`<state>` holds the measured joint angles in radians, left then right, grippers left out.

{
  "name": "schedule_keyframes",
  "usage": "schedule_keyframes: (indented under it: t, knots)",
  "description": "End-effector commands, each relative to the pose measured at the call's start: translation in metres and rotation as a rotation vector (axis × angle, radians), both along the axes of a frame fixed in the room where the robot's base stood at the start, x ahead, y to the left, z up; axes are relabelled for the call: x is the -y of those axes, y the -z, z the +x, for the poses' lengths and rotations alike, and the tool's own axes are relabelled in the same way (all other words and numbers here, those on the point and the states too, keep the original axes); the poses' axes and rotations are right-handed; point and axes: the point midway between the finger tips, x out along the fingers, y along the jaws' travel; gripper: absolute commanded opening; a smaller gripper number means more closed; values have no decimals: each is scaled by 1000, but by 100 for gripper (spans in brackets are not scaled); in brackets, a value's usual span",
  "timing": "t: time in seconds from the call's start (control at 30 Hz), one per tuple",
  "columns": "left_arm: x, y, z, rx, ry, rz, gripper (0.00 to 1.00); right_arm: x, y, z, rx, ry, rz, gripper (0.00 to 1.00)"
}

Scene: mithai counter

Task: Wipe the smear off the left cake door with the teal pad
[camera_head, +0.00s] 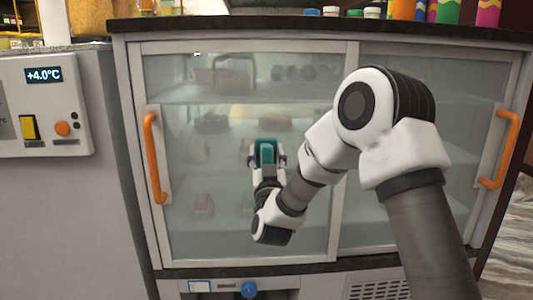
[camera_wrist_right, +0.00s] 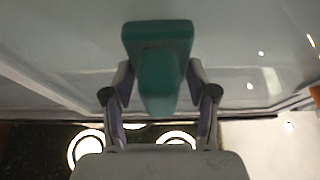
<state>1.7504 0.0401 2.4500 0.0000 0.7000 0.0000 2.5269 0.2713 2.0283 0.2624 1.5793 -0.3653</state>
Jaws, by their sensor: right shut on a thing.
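The teal pad (camera_head: 266,152) is held in my right gripper (camera_head: 267,160), in front of the left cake door (camera_head: 200,120). In the right wrist view the pad (camera_wrist_right: 158,50) sits between the two fingers of my right gripper (camera_wrist_right: 158,90), with the pale door surface (camera_wrist_right: 60,40) beyond it. The pad is at or very close to the glass; I cannot tell whether it touches. The left door has an orange handle (camera_head: 155,157) on its left side. I cannot make out a clear smear on the glass. My left gripper is not in view.
The right door (camera_head: 450,90), with its orange handle (camera_head: 499,149), is partly behind my right arm. A control panel (camera_head: 44,107) showing +4.0°C is at the left. Jars and colourful packets (camera_head: 447,11) stand on the dark countertop (camera_head: 280,23). Sweets show dimly behind the glass.

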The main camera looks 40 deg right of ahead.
Motion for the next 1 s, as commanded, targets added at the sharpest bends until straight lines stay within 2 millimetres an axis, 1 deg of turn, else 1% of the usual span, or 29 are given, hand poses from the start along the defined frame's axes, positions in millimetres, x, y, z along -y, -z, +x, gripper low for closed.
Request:
schedule_keyframes:
  t: [0.03, 0.1, 0.3, 0.57, 0.73, 0.9, 1.0]
  knots:
    - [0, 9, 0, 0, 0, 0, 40, 0, 11, 1, -1, 0, 1, 30]
    - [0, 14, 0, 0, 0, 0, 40, 1, 18, 1, 0, 0, 0, 30]
    - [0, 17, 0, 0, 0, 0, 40, 1, 24, 2, -1, 0, 1, 30]
    - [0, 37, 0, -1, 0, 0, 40, 0, 51, 1, -2, 0, 1, 30]
    - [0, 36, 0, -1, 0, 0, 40, 2, 51, -1, 0, 1, 2, 30]
    - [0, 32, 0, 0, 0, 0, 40, 15, 50, -7, -1, 2, 4, 30]
    - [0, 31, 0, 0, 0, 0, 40, 20, 50, -9, -1, 1, 2, 30]
